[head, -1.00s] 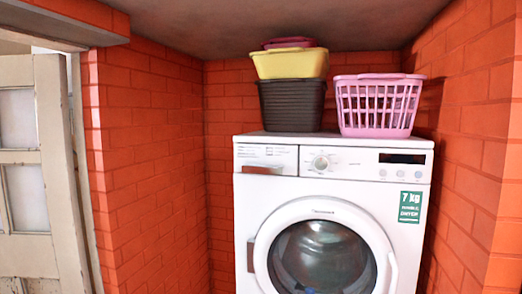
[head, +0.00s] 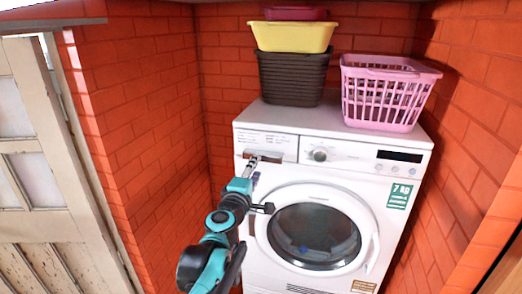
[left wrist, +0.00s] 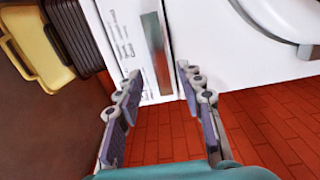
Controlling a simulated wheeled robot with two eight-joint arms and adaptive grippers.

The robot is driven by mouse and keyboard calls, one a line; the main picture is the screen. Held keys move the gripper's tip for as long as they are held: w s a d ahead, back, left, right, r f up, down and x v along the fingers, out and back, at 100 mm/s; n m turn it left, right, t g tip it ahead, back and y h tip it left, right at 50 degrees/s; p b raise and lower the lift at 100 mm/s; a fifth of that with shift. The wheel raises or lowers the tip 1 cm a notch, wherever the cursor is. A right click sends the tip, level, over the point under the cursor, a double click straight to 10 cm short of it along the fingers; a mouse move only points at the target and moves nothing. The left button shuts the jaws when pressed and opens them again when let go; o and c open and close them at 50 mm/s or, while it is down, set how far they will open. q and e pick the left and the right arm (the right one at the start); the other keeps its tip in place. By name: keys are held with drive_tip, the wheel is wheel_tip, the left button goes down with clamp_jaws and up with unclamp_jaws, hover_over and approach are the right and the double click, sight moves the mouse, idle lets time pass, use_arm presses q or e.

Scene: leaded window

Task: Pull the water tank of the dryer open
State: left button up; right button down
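The white dryer (head: 350,170) stands in a brick alcove. Its water tank (head: 268,140) is the drawer at the top left of the front and looks closed, flush with the panel. The tank's grip recess (head: 275,158) is a grey-brown strip along its lower edge. My left gripper (head: 252,165) is right in front of this recess and hides part of it. In the left wrist view my left gripper (left wrist: 160,80) is open and empty, with the recess (left wrist: 157,55) ahead between its fingertips. Contact cannot be made out. My right gripper is not in view.
A dark basket (head: 293,78) with a yellow tub (head: 290,37) on it and a pink laundry basket (head: 385,95) stand on the dryer. The round door (head: 314,190) is shut below the panel. Brick walls flank the dryer; a pale door (head: 55,180) is at left.

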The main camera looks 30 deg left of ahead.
sight(262, 159)
use_arm(q)
drive_tip(key=p+x, duration=0.1)
drive_tip(key=x, duration=0.6)
drive_tip(key=shift+w+d, duration=0.1)
